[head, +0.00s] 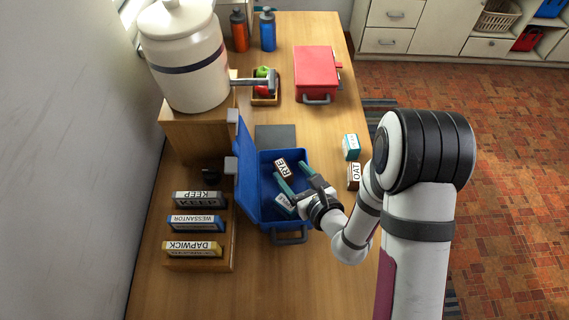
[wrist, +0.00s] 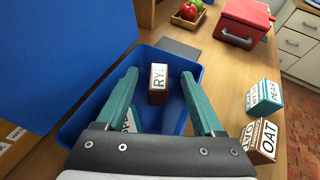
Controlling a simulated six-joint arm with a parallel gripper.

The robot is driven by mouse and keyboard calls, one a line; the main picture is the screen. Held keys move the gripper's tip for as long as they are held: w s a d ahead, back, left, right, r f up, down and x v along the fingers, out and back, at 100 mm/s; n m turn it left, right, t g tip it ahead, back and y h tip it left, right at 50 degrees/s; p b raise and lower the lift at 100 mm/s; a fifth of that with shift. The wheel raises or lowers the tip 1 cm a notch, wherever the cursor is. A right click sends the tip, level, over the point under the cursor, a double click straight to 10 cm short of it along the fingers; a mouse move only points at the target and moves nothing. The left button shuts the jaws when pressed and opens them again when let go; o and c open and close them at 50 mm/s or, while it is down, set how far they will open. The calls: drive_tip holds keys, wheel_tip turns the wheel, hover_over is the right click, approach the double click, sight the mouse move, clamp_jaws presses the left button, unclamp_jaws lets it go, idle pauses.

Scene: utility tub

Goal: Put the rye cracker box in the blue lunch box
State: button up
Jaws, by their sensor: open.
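The rye cracker box (head: 282,168), white and brown with "RYE" on its label, is inside the open blue lunch box (head: 264,190). In the wrist view the rye cracker box (wrist: 158,84) shows upright between and beyond my teal fingertips, with a gap on both sides. My gripper (head: 294,178) is open over the lunch box, its fingers pointing into it. Another pale, lettered box (head: 284,206) lies in the lunch box, partly hidden by my gripper in both views. The lunch box lid (head: 246,165) stands raised on the left.
An oat box (head: 353,176) and a teal pear box (head: 351,147) stand right of the lunch box. A closed red lunch box (head: 315,68) and a fruit tray (head: 265,87) are behind. A rack of labelled boxes (head: 198,265) and a large jar (head: 187,58) are left.

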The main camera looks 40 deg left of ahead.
drive_tip(key=s+d+r+n+g+y, duration=0.1)
drive_tip(key=s+d+r+n+g, duration=0.3)
drive_tip(key=r, duration=0.4)
drive_tip(key=s+d+r+n+g, duration=0.2)
drive_tip(key=s+r+n+g, duration=0.3)
drive_tip(key=r, duration=0.4)
drive_tip(key=s+d+f+n+t+h, duration=0.1)
drive_tip(key=d+h, duration=0.5)
drive_tip(key=d, duration=0.7)
drive_tip(key=s+d+f+n+t+h, duration=0.1)
drive_tip(key=s+d+n+t+h, duration=0.2)
drive_tip(key=d, duration=1)
drive_tip(key=n+h, duration=0.3)
drive_tip(key=shift+d+f, duration=0.15)
drive_tip(key=shift+d, duration=0.05)
